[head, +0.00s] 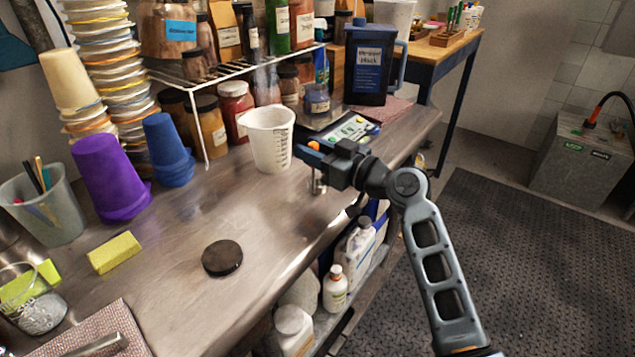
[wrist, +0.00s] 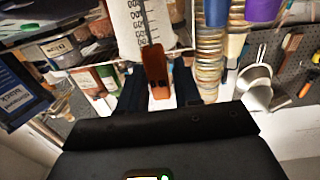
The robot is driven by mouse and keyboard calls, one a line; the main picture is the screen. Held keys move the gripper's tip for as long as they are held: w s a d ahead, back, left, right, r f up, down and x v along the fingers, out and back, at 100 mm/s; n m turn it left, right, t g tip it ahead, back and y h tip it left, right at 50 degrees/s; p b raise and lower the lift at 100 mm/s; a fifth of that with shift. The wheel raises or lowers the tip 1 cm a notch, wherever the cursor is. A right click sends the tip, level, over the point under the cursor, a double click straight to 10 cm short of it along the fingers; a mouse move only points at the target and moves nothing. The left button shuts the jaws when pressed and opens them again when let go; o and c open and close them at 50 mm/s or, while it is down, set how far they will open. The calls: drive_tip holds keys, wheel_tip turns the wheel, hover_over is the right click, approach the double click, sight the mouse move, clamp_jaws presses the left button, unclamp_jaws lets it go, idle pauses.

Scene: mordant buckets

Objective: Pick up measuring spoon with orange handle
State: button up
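My gripper (head: 314,152) is over the right part of the metal counter, just right of the white measuring jug. In the wrist view, the orange handle of the measuring spoon (wrist: 155,72) is between the two dark fingers (wrist: 157,90), which sit close on both sides of it. In the head view, a bit of orange (head: 314,145) shows at the fingertips and a small shiny metal part hangs below. The fingers hide much of the spoon. I cannot tell whether its lower end touches the counter.
The white measuring jug (head: 270,139) stands close left of my gripper. A scale (head: 352,130) and a dark blue jug (head: 370,65) are behind. A black lid (head: 222,258), yellow sponge (head: 114,252) and purple cup (head: 109,177) are left.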

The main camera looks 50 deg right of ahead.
clamp_jaws()
drive_tip(key=shift+r, duration=0.55)
drive_tip(key=r, duration=0.2)
drive_tip(key=d+r, duration=0.1)
drive_tip(key=shift+s+r+b, duration=0.3)
drive_tip(key=shift+s, duration=0.05)
drive_tip(key=s+d+r+b, duration=0.1)
drive_tip(key=s+d+r, duration=0.5)
drive_tip(key=s+d, duration=0.1)
drive_tip(key=shift+s+r+b, duration=0.2)
drive_tip(key=shift+s+b, duration=0.1)
drive_tip(key=shift+d, duration=0.1)
